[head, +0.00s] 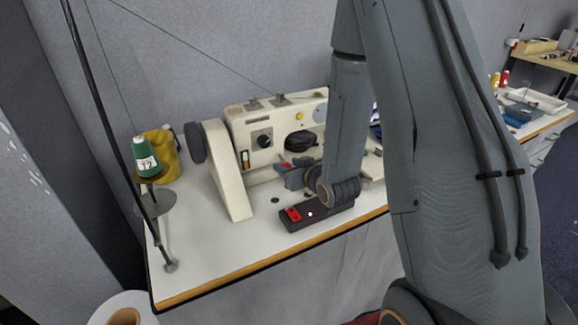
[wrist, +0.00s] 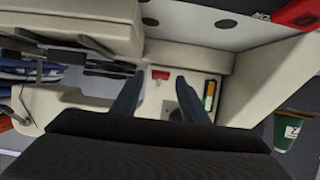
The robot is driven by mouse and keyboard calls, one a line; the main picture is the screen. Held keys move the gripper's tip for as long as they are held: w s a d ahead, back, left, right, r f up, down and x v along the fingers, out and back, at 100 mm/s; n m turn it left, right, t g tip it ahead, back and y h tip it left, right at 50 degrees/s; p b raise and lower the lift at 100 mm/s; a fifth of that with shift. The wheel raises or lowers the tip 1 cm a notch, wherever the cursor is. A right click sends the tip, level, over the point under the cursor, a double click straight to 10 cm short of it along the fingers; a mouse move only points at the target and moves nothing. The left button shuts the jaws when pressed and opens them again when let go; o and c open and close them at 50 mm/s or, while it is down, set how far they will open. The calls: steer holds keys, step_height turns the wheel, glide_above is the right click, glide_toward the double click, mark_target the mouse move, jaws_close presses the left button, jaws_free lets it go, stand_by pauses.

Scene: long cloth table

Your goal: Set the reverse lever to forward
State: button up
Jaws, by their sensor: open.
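The cream sewing machine (head: 240,140) stands on the white table. A small red piece, which looks like the reverse lever's tip (wrist: 160,74), shows on the machine in the wrist view. A bit of red also shows beside my gripper in the head view, partly hidden by it. My gripper (head: 292,178) is low in front of the machine. In the wrist view its two fingers (wrist: 158,88) are apart, one on each side of the red piece, with nothing held between them. I cannot tell the lever's position or whether a finger touches it.
A black switch box (head: 325,213) with a red button lies in front of the machine, below my wrist. A green thread cone (head: 146,154) stands on a stand at the left. The table's front left (head: 215,245) is clear. A dark round dial (head: 262,138) is on the machine.

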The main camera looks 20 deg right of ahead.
jaws_close()
steer(key=shift+r, duration=0.15)
steer(key=r+g+p, duration=0.1)
steer(key=p, duration=0.2)
steer(key=r+g+p, duration=0.1)
steer(key=g+p, duration=0.1)
steer(key=p, duration=0.1)
steer(key=r+g+h+p, duration=0.1)
steer(key=g+p, duration=0.1)
steer(key=p, duration=0.2)
steer(key=w+g+p, duration=0.1)
steer(key=p, duration=0.2)
steer(key=shift+a+r+g+p, duration=0.1)
steer(key=shift+r+g+p, duration=0.2)
steer(key=shift+r+g, duration=0.1)
steer(key=shift+w+p, duration=0.15)
steer(key=shift+p, duration=0.45)
